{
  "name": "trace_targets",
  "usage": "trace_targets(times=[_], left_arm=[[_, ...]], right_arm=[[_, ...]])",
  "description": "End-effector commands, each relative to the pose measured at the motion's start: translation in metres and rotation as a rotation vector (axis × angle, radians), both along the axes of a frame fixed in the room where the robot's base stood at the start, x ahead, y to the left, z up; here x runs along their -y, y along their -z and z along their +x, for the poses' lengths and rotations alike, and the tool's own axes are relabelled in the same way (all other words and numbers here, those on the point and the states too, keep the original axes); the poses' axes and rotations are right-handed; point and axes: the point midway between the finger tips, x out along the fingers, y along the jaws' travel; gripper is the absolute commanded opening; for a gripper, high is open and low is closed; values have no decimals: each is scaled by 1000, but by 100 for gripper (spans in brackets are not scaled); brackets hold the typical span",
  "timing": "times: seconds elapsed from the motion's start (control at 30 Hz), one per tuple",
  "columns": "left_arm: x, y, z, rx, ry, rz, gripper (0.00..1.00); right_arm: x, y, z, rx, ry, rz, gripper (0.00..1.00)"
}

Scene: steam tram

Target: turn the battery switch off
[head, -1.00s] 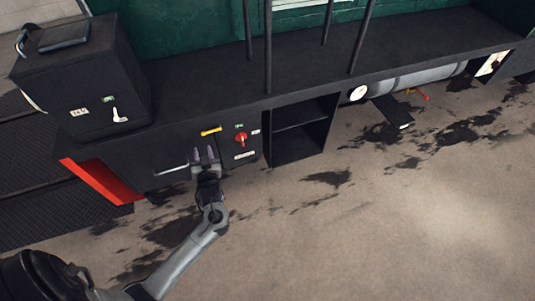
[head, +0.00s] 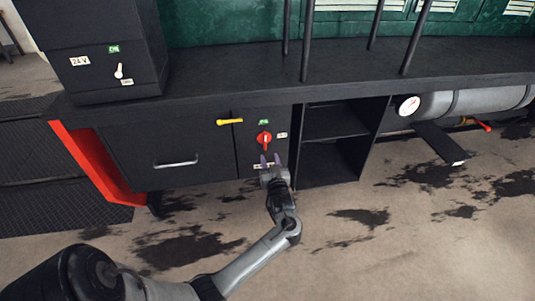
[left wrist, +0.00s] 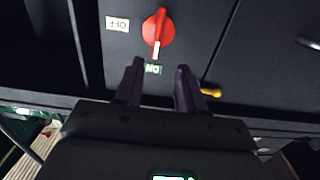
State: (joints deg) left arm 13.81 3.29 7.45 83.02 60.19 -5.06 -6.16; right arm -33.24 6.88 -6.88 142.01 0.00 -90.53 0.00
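A red rotary switch (head: 264,138) sits on the black cabinet panel in the head view. A green ON label (head: 264,122) is above it and a white OFF label (head: 282,135) to its right. The red knob (left wrist: 158,30) also shows in the left wrist view, upside down, its pale pointer mark toward the ON label (left wrist: 152,69). My left gripper (head: 270,160) is just below the switch in the head view, its two fingers apart with nothing between them. It partly covers a white label under the switch. In the wrist view the fingers (left wrist: 158,78) stay clear of the knob. My right gripper is not in view.
A yellow handle (head: 230,122) is left of the switch, with a drawer handle (head: 177,163) farther left. A 24V box (head: 90,55) with a white lever stands on the ledge. Open shelves (head: 335,122) are to the right. The floor in front is free.

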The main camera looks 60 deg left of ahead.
Motion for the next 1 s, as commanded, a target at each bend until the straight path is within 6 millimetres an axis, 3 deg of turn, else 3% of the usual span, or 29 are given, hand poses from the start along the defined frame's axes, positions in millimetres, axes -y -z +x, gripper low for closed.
trace_targets(times=[0.27, 0.7, 1.0], left_arm=[[-14, 4, 10, 14, 1, 3, 39], [-78, 5, 35, 12, -1, 1, 39], [-99, 3, 44, 13, 0, 0, 39]], right_arm=[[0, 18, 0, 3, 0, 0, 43], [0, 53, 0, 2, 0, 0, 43], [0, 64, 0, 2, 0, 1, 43]])
